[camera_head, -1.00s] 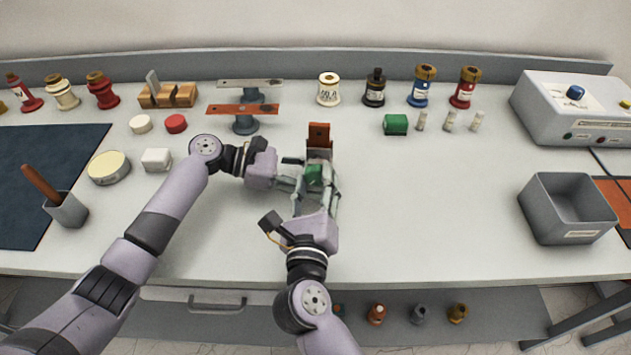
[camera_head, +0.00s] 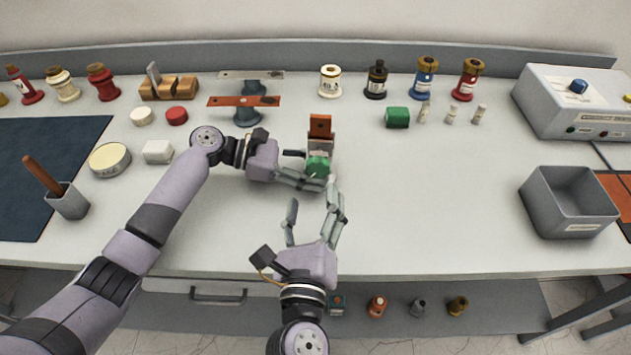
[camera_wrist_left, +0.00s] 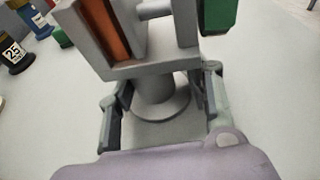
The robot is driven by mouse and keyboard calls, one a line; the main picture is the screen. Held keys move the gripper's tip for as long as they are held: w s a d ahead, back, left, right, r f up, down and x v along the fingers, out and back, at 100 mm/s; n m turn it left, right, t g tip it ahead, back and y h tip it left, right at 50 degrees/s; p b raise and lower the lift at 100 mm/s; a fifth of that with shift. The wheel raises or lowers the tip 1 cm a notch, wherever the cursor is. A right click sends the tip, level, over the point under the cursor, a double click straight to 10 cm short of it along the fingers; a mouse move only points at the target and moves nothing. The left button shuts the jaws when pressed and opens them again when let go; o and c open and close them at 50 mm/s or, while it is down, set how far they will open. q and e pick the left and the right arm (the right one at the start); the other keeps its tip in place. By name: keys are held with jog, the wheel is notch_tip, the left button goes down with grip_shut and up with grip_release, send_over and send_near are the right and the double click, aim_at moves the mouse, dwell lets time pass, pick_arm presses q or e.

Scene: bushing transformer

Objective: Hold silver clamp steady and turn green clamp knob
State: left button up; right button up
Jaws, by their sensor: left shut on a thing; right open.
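The silver clamp (camera_head: 320,145) stands upright on the bench with an orange-brown plate (camera_head: 320,126) in its top. Its green knob (camera_head: 317,167) faces the front of the bench. In the left wrist view the clamp (camera_wrist_left: 150,68) sits on a round post with a disc foot, and the green knob (camera_wrist_left: 218,14) is at the top right. My left gripper (camera_head: 305,170) is shut on the clamp low down, with its fingers on both sides of the post. My right gripper (camera_head: 313,198) is open and empty, in front of the knob and apart from it.
Behind stand two small stands with flat bars (camera_head: 243,101), several bottles, and a green block (camera_head: 397,117). A grey bin (camera_head: 568,204) and a control box (camera_head: 575,103) are at the right. The bench right of the clamp is clear.

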aim_at(317, 171)
pick_arm(q)
jog(key=shift+r, duration=0.1)
pick_arm(e)
jog(key=s, duration=0.5)
jog(key=shift+s+a, duration=0.1)
jog(key=shift+a, duration=0.1)
jog(key=m, duration=0.3)
jog(key=shift+r, duration=0.1)
jog(key=shift+w+m, duration=0.3)
jog(key=shift+w, duration=0.3)
jog(key=w, duration=0.7)
jog(key=w+d, duration=0.1)
jog(key=w, duration=0.3)
